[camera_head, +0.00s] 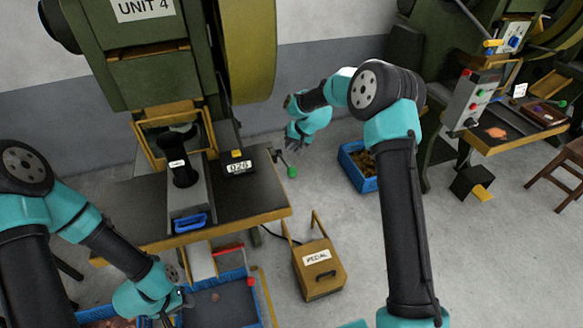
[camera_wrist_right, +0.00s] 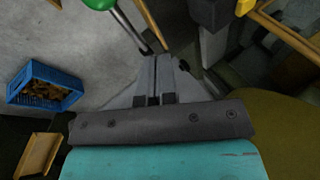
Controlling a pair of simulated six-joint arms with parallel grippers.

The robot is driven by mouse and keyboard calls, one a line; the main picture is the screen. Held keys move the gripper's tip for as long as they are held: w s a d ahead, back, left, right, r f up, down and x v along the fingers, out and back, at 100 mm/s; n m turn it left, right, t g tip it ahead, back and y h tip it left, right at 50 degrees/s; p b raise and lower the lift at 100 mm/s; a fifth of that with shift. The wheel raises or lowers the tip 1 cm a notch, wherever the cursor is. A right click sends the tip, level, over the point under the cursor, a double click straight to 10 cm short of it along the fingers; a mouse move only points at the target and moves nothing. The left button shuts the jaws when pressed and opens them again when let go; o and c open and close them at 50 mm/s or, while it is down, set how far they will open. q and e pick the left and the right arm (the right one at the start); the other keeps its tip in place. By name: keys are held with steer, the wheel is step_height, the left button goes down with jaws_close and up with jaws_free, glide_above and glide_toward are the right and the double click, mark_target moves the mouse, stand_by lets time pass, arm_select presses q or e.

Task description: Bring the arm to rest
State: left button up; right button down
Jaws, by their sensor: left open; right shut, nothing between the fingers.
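My right arm reaches up and bends left, with its gripper (camera_head: 297,143) to the right of the green press, near the lever with a green knob (camera_head: 291,172). In the right wrist view the two fingers (camera_wrist_right: 158,75) are together with nothing between them. The green knob (camera_wrist_right: 98,4) and its metal rod show just beyond them; I cannot tell whether they touch. My left arm comes in from the left, and its gripper (camera_head: 172,318) is low over the blue crates at the bottom edge. Its fingers are mostly cut off by the frame, and nothing is seen held.
The press table (camera_head: 250,200) carries a die block and a blue-handled part (camera_head: 190,222). A blue crate (camera_head: 352,180) with copper-coloured pieces is on the floor, also in the wrist view (camera_wrist_right: 17,92). Another blue crate (camera_head: 225,305) is below the table.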

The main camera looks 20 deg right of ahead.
steer(key=s+a+f+n, duration=0.1)
steer(key=s+f, duration=0.2)
steer(key=s, duration=0.1)
steer(key=s+a+f+n, duration=0.1)
steer(key=s+a+f, duration=0.1)
steer(key=s, duration=0.3)
steer(key=s+a+f+n+h, duration=0.1)
steer(key=s+f, duration=0.3)
steer(key=shift+s+a+f+n, duration=0.2)
steer(key=shift+a+f+n, duration=0.1)
steer(key=shift+f, duration=0.1)
steer(key=s+d+f+m+g, duration=0.1)
steer(key=s+f, duration=0.3)
steer(key=s, duration=0.9)
steer(key=s+d+f+m+g, duration=0.1)
steer(key=s+f, duration=0.4)
steer(key=s, duration=0.8)
steer(key=shift+d+m+g, duration=0.3)
steer(key=shift+d+m, duration=0.2)
steer(key=shift+d, duration=0.4)
